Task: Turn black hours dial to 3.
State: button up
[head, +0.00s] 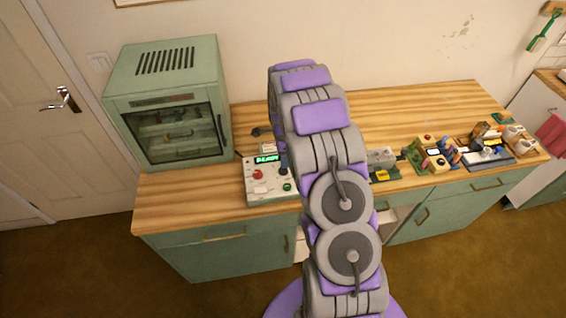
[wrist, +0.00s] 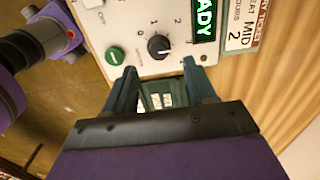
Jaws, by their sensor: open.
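The black hours dial (wrist: 158,46) is a small round knob on a pale control panel (wrist: 150,12) in the wrist view. Small numbers sit around it, with a 2 legible; I cannot read its pointer for sure. My gripper (wrist: 160,72) is open, its two dark fingertips apart just below the dial in the picture, with nothing between them. I cannot tell whether either finger touches the panel. In the head view the panel is a box (head: 256,190) on the wooden counter, with my arm covering its right side. The dial and gripper are not clear there.
A green button (wrist: 115,56) is left of the dial, and a lit READY display (wrist: 205,22) is to its right. A green oven (head: 165,100) stands left of the box; several small items crowd the counter's right.

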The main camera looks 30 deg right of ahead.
notch_tip(320, 180, up, 12)
jog(key=shift+f, duration=0.25)
dwell(0.5)
jog(key=s+a+r+n+b, duration=0.1)
jog(key=s+a+r+n, duration=0.4)
jog(key=s, duration=0.4)
jog(key=s+a+r+n+b, duration=0.2)
jog(key=s+a+r+n, duration=0.3)
jog(key=s, duration=0.4)
jog(key=s+a+n+b, duration=0.1)
jog(key=s+a+n, duration=0.1)
jog(key=s, duration=0.5)
jog(key=s+a+f+n+g, duration=0.1)
jog(key=s+a+n, duration=0.1)
jog(key=s+n, duration=0.3)
jog(key=s+a+f+n+b, duration=0.1)
jog(key=s+n, duration=0.3)
jog(key=s, duration=0.6)
jog(key=shift+s+a+g+b, duration=0.3)
jog(key=shift+a+g, duration=0.1)
jog(key=shift+a, duration=0.35)
jog(key=shift+d, duration=0.15)
